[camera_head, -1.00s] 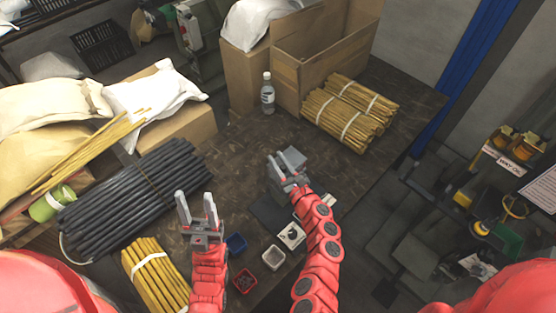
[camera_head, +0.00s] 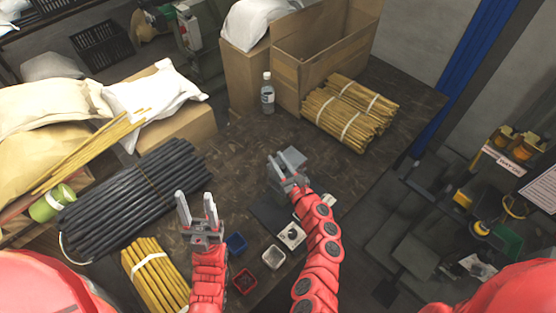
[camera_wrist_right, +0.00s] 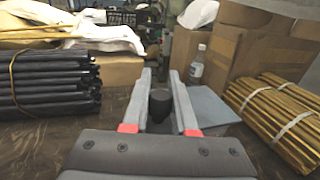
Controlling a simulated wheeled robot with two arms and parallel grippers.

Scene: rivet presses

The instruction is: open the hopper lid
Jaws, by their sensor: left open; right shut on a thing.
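A grey flat plate (camera_head: 293,156), which looks like the hopper lid, is just beyond my right gripper (camera_head: 280,168) on the dark table. In the right wrist view the plate (camera_wrist_right: 212,107) shows to the right of the fingers. My right gripper (camera_wrist_right: 160,80) is shut on a dark round knob (camera_wrist_right: 160,104) between its fingers. How the knob joins the plate is hidden. The hopper under the plate cannot be made out. My left gripper (camera_head: 196,208) is open and empty, over the table near the black rods.
A bundle of black rods (camera_head: 135,190) lies left, with yellow sticks (camera_head: 152,268) in front. A bottle (camera_head: 267,93), a cardboard box (camera_head: 325,50) and stick bundles (camera_head: 348,112) stand behind. Small blue (camera_head: 236,243) and red (camera_head: 244,281) trays sit near the front.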

